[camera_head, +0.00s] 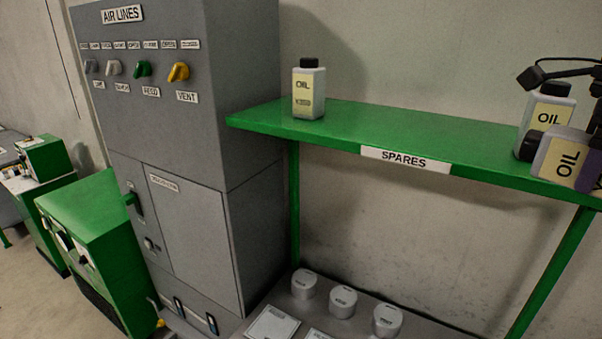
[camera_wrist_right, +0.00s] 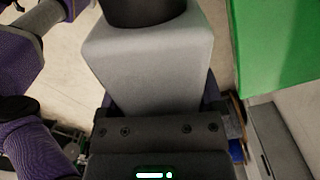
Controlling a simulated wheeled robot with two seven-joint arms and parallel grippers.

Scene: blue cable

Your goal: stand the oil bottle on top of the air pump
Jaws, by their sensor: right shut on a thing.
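My right gripper (camera_head: 597,128) is at the right edge of the head view, shut on a grey oil bottle (camera_head: 566,158) with a yellow OIL label. This bottle is tilted, its dark cap toward the left, in front of the shelf edge. In the right wrist view the bottle (camera_wrist_right: 150,62) fills the middle between the fingers (camera_wrist_right: 158,105), its black cap at the top. A second oil bottle (camera_head: 550,106) stands upright behind it on the shelf. Green machines (camera_head: 95,230) stand at the left; I cannot tell whether one is the air pump. My left gripper is out of view.
The green SPARES shelf (camera_head: 400,130) carries another oil bottle (camera_head: 309,92) at its left end; its middle is clear. A tall grey AIR LINES cabinet (camera_head: 190,150) stands left of it. Several lidded pots (camera_head: 343,301) are on the surface below.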

